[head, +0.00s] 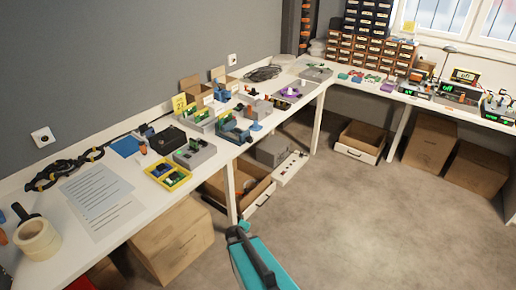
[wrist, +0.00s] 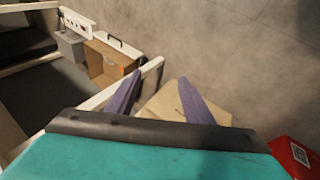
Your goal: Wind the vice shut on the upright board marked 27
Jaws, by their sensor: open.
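A small blue fixture (head: 231,133) that looks like the vice stands near the front edge of the left bench. At this size I cannot make out its jaws, its handle or how far it is open. No number 27 is readable, and I cannot tell which upright piece is the board. My gripper (head: 240,230) is low in front of the bench, over the floor and well apart from the blue fixture. In the wrist view its two purple fingers (wrist: 159,79) are spread, with nothing between them. The vice is not recognisable in the wrist view.
The left bench (head: 118,232) is crowded around the fixture. A yellow tray (head: 168,183) and a grey box (head: 195,155) stand nearer. Under the bench are a carton (head: 172,245) and an open drawer box (head: 258,192). The floor (head: 370,220) to the right is clear.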

